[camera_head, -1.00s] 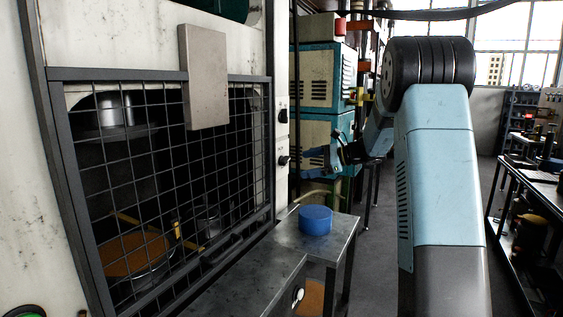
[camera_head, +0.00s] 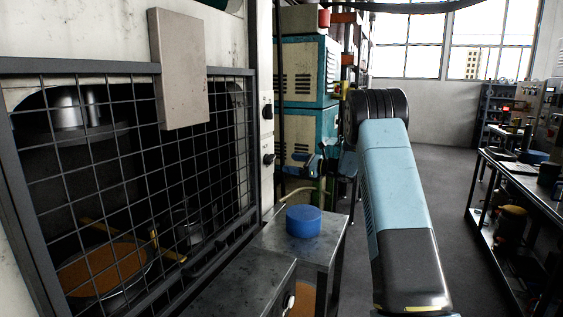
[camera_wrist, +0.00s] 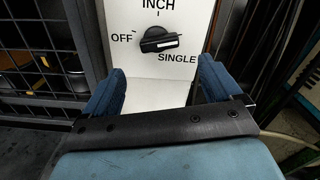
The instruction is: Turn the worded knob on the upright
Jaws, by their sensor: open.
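The worded knob (camera_wrist: 160,41) is black, on a white upright (camera_wrist: 185,20). The words OFF, INCH and SINGLE stand around it, and its white-marked end points right, near SINGLE. My gripper (camera_wrist: 160,86) is open, with blue fingers at the left and right below the knob in the picture, apart from it and with nothing between them. In the head view the upright (camera_head: 265,60) carries two dark knobs, an upper (camera_head: 267,111) and a lower (camera_head: 268,159). My gripper (camera_head: 305,163) is small there, just right of the lower one, partly hidden by my arm.
A wire mesh guard (camera_head: 130,190) with a grey box (camera_head: 181,70) on it stands left of the upright. A metal table (camera_head: 265,238) with a blue round block (camera_head: 304,221) is below.

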